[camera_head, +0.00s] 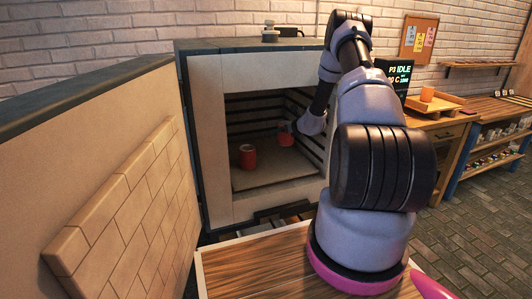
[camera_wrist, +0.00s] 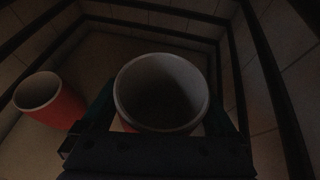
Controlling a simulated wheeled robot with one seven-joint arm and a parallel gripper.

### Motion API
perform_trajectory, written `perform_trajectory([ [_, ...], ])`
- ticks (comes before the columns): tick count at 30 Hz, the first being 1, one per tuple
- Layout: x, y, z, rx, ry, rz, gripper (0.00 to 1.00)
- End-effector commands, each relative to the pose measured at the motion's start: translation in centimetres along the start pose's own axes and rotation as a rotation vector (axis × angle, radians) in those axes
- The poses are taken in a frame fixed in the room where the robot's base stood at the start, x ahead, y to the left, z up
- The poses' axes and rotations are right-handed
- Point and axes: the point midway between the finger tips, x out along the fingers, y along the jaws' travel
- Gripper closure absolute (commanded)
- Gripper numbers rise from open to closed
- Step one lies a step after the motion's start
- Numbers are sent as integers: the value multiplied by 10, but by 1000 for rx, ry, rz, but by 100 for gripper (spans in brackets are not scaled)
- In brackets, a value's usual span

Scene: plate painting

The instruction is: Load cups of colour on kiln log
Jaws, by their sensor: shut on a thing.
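The open kiln (camera_head: 210,150) stands ahead, and two red cups are inside it. One red cup (camera_head: 247,157) stands upright at the left of the kiln floor; it also shows at the left in the wrist view (camera_wrist: 62,112). The other red cup (camera_head: 286,138), with a pale rim, is further right and is at my gripper. My gripper (camera_wrist: 160,130) is inside the kiln and shut on this held cup (camera_wrist: 162,72). Whether its base touches the kiln floor (camera_head: 275,176) I cannot tell. My fingertips are mostly hidden in the head view.
The thick kiln door (camera_head: 130,170) stands open at the left. Dark slatted rails line the kiln walls. A wooden table (camera_head: 255,270) is in front. An orange cup (camera_head: 427,94) stands on a wooden tray (camera_head: 440,105) at the right, near the display (camera_head: 394,74).

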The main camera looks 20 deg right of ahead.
Motion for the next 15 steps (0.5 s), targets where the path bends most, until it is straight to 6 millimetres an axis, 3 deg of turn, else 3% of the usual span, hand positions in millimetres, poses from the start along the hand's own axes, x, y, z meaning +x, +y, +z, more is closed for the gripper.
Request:
perform_trajectory([
  [6, 18, 1, -37, 3, 1, 0, 81],
  [15, 30, 1, -63, 2, 2, 0, 81],
])
